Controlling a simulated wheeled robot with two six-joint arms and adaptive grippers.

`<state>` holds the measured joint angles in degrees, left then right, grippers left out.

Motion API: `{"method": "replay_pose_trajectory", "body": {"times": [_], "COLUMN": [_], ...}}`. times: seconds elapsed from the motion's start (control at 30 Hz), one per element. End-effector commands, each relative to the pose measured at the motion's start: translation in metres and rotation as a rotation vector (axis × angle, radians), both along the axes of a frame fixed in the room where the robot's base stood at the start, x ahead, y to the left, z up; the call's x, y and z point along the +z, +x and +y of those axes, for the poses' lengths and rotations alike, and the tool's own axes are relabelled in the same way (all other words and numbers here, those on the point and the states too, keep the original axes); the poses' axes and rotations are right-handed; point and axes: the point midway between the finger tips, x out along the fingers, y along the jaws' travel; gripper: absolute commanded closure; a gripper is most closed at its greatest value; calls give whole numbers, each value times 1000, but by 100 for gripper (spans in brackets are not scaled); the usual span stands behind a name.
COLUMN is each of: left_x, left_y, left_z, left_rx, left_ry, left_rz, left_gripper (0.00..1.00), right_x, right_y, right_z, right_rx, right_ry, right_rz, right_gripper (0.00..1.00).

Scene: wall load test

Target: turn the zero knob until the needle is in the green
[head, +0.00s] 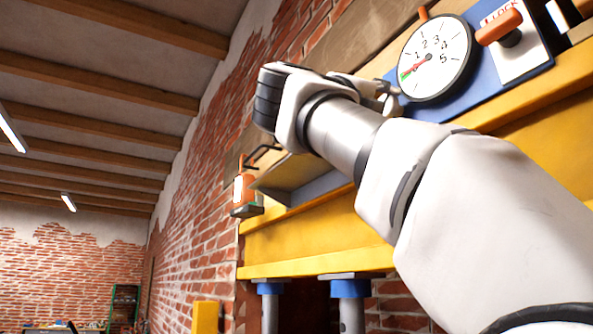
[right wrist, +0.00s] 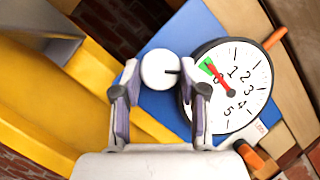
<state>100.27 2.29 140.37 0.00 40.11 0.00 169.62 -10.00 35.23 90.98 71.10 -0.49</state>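The round white gauge (head: 436,58) sits on a blue plate (head: 460,98) at the upper right in the head view. Its red needle lies at or beside the small green mark at the lower left of the dial; the wrist view of the gauge (right wrist: 232,92) shows the needle along the green's edge. The white zero knob (right wrist: 160,69) with a dark line shows left of the gauge in the right wrist view. My right gripper (right wrist: 160,78) is open, a finger on each side of the knob, with small gaps visible. In the head view my right gripper (head: 382,92) partly hides this area. My left gripper is out of view.
A white panel with an orange lever (head: 499,27) is right of the gauge. A yellow beam (head: 330,235) runs below, with a grey shelf-like plate (head: 300,178) and an orange object (head: 243,190) at its left. A brick wall stands behind.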

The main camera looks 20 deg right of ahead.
Motion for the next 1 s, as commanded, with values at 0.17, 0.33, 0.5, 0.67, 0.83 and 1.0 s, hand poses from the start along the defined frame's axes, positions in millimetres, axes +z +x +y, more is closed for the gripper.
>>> {"method": "replay_pose_trajectory", "body": {"times": [0.17,0.33,0.5,0.67,0.83,1.0], "left_x": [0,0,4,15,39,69], "left_y": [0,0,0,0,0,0], "left_z": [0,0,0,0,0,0], "left_rx": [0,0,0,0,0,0], "left_ry": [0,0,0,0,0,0], "left_rz": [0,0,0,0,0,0], "left_gripper": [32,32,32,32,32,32], "right_x": [-1,-1,1,3,7,8], "right_y": [1,0,1,4,5,8], "right_z": [1,0,0,0,0,1], "right_rx": [1,0,-1,-2,-4,-5], "right_ry": [1,1,3,17,33,52], "right_rz": [0,0,-43,-196,-426,-671], "right_gripper": [33,33,33,33,33,33]}}
